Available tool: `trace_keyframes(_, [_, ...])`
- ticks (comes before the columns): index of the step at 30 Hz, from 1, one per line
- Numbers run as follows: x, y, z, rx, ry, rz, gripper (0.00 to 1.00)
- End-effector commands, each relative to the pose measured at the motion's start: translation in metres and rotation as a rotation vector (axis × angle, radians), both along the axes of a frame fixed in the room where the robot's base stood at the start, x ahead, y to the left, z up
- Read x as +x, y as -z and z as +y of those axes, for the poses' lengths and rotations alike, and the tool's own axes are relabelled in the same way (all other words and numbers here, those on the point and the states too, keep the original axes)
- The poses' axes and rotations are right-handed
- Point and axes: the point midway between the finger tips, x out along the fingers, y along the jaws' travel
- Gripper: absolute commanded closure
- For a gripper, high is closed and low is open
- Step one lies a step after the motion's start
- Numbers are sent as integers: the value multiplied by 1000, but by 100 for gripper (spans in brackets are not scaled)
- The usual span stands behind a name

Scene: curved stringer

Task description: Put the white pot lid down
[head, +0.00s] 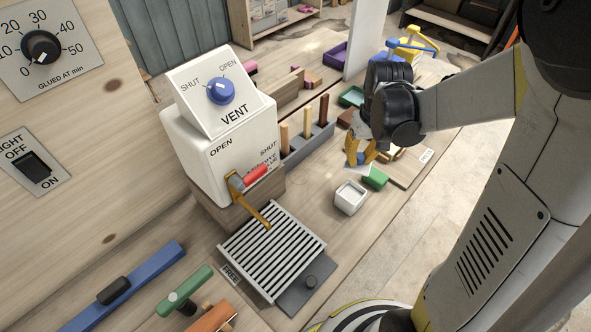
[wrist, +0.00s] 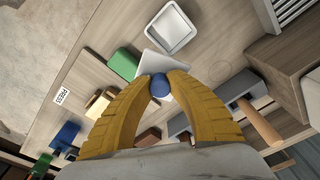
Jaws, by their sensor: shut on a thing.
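The white pot lid (head: 357,170) is a thin pale plate with a round blue knob. My gripper (head: 361,158) is shut on this knob, its two yellow fingers on either side. In the wrist view, the fingertips (wrist: 161,84) pinch the knob, and the lid (wrist: 150,64) shows partly beyond them. The open white square pot (head: 350,196) stands on the bench, nearer than the lid in the head view. In the wrist view, the pot (wrist: 172,30) lies past the lid's far edge, uncovered. I cannot tell how high the lid is above the bench.
A green block (head: 376,178) is close beside the pot and lid. A grey rack with wooden pegs (head: 308,142) stands left, near the white vent box (head: 213,125). A slatted grille (head: 272,250) is in front. Small blocks lie behind the gripper. Bare bench surrounds the pot's near side.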

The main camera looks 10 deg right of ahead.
Motion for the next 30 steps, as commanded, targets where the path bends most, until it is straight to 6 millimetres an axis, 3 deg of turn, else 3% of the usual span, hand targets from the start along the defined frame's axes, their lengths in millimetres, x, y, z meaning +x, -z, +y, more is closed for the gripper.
trace_keyframes(9, [34, 50, 69, 0, -7, 0, 98])
trace_keyframes(13, [43, 61, 88, 0, -3, 0, 98])
trace_keyframes(20, [48, 73, 96, 0, 1, 0, 98])
trace_keyframes(26, [48, 104, 96, 0, 0, 0, 98])
trace_keyframes(30, [47, 105, 96, 0, 0, 0, 98])
